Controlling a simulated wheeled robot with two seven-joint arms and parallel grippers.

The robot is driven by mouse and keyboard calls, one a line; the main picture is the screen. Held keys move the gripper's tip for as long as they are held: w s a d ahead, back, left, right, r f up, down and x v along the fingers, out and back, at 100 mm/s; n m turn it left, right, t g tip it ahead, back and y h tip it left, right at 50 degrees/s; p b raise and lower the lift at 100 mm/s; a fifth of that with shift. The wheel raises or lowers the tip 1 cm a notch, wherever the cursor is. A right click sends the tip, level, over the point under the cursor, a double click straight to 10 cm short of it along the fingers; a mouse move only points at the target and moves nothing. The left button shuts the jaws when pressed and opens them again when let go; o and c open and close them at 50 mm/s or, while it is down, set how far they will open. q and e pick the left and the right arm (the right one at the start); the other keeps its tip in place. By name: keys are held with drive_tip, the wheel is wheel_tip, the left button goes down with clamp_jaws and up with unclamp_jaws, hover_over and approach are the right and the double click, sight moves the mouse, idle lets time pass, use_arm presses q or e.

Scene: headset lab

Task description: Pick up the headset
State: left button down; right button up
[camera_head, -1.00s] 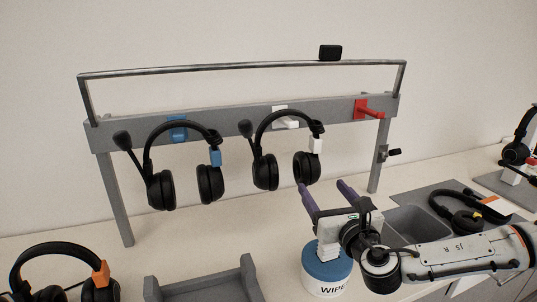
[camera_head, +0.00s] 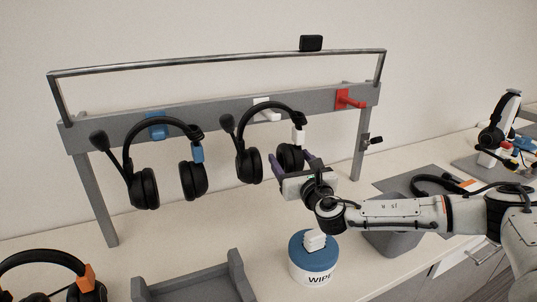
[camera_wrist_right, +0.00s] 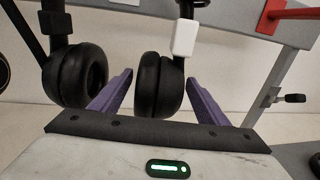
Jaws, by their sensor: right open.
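Two black headsets with boom microphones hang from the grey rack. The one with the white tag (camera_head: 275,106) hangs at the white hook, and the one with the blue tag (camera_head: 163,124) hangs at the blue hook. My right gripper (camera_head: 292,160) is open at the right ear cup of the white-tagged headset. In the right wrist view its purple fingers (camera_wrist_right: 160,88) stand either side of that ear cup (camera_wrist_right: 159,84); whether they touch it I cannot tell. The left ear cup (camera_wrist_right: 76,76) is outside the fingers. My left gripper is not in view.
The red hook (camera_head: 350,99) on the rack (camera_head: 215,115) is empty. A wipes tub (camera_head: 313,262) stands below my right gripper, a grey tray (camera_head: 195,285) to its left. Another headset with an orange tag (camera_head: 50,270) is at lower left.

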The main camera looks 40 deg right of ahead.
drive_tip(key=c, duration=1.2)
drive_tip(key=shift+c, duration=0.4)
drive_tip(key=shift+r, duration=0.1)
